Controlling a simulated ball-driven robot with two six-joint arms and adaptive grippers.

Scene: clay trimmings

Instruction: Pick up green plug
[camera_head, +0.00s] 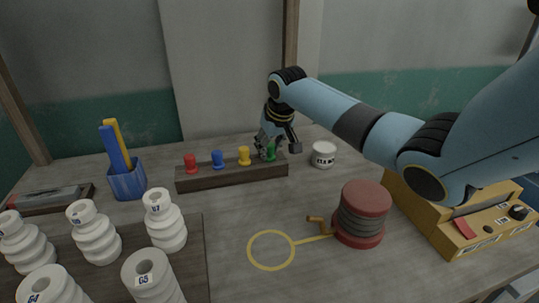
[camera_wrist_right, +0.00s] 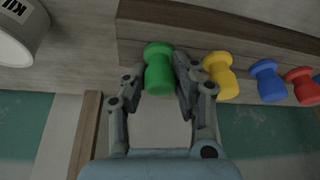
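The green plug (camera_wrist_right: 158,72) is at the end of the dark wooden rack (camera_wrist_right: 133,30). In the head view the green plug (camera_head: 270,153) is at the right end of the row and partly hidden by my right gripper (camera_head: 268,146). My right gripper reaches down to the rack from above and behind. In the right wrist view its fingers (camera_wrist_right: 160,85) are drawn in, one on each side of the green plug, and look closed on it. The plug looks still seated at the rack. My left gripper is not in view.
Yellow (camera_head: 244,156), blue (camera_head: 218,159) and red (camera_head: 190,163) plugs stand in the same rack (camera_head: 232,178). A white jar (camera_head: 323,154) is just right of it. A red-flanged spool (camera_head: 362,213), a yellow box (camera_head: 455,226), a blue cup (camera_head: 127,183) and white ribbed pieces (camera_head: 93,232) stand around. A yellow ring (camera_head: 249,252) marks clear tabletop.

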